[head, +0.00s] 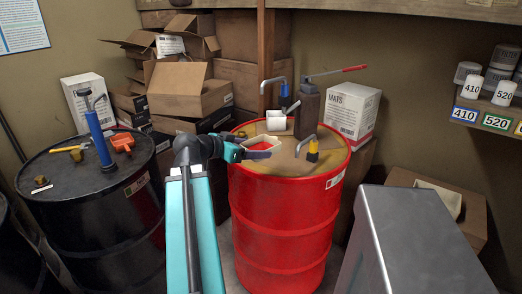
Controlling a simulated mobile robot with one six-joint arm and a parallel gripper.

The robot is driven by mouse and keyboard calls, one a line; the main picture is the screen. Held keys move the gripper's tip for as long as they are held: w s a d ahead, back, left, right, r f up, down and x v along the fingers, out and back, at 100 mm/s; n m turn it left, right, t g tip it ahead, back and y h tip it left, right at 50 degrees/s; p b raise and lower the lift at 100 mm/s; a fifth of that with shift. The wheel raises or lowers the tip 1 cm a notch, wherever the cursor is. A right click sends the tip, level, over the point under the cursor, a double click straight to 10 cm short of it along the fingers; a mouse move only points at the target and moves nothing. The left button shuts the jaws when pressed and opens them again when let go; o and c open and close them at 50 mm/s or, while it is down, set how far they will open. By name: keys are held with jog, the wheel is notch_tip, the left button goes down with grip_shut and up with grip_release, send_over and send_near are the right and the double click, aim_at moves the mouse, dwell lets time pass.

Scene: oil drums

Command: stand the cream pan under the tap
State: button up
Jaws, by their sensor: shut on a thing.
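The cream pan (263,140) is a small open tray with a pale rim and something red inside it. It is over the top of the red drum (285,215), at the left of the lid. My gripper (243,153) is shut on the pan's left side and covers part of it. I cannot tell whether the pan touches the lid. A grey bent spout with a yellow collar (312,152) stands on the lid to the right of the pan. Another grey spout with a blue collar (285,101) stands farther back. Neither spout is over the pan.
A dark pump with a red-ended lever (308,110) and a white cup-like thing (276,121) stand at the back of the lid. A grey metal box (425,240) is at front right. A black drum (85,190) with tools is at left. Cardboard boxes (188,90) fill the back.

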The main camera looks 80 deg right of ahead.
aim_at(259, 174)
jog(key=shift+s+a+r+m+g+y, duration=0.1)
jog(key=shift+s+r+m+g+y, duration=0.1)
jog(key=shift+s, duration=0.55)
jog(key=shift+s+a+r+m+g+y, duration=0.1)
jog(key=shift+s+m, duration=0.1)
jog(key=shift+s, duration=0.55)
jog(key=shift+d+f, duration=0.1)
jog(key=shift+f, duration=0.1)
